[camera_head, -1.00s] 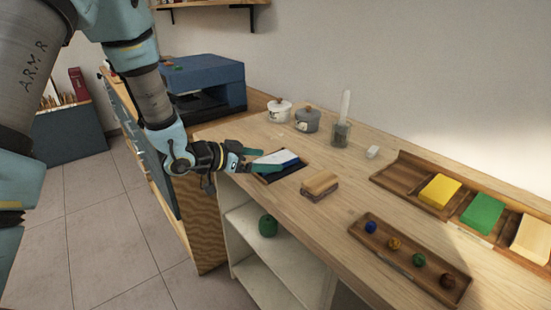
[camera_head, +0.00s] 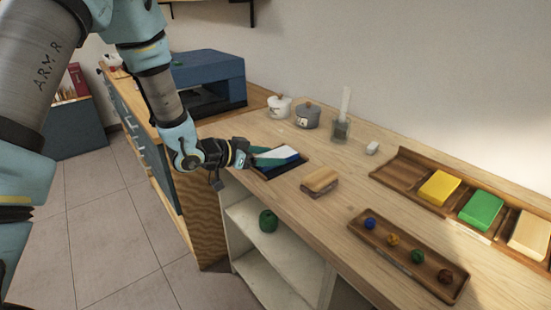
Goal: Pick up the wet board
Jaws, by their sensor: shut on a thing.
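The board, most likely the wet board, is a small flat piece with a white part (camera_head: 284,152) and a blue part. It is at the left end of the wooden counter. My gripper (camera_head: 266,158) is shut on its left side, with teal fingers along it. The board is over a dark rectangular mat or recess (camera_head: 296,170) and looks slightly raised and tilted. The fingers hide part of the board, and I cannot tell its exact height.
A wooden block (camera_head: 320,180) lies right of the board. Two lidded pots (camera_head: 307,115) and a glass jar (camera_head: 341,130) stand behind. A tray of small balls (camera_head: 412,258) and a rack (camera_head: 401,172) with coloured blocks are at right. A blue machine (camera_head: 208,78) stands at back left.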

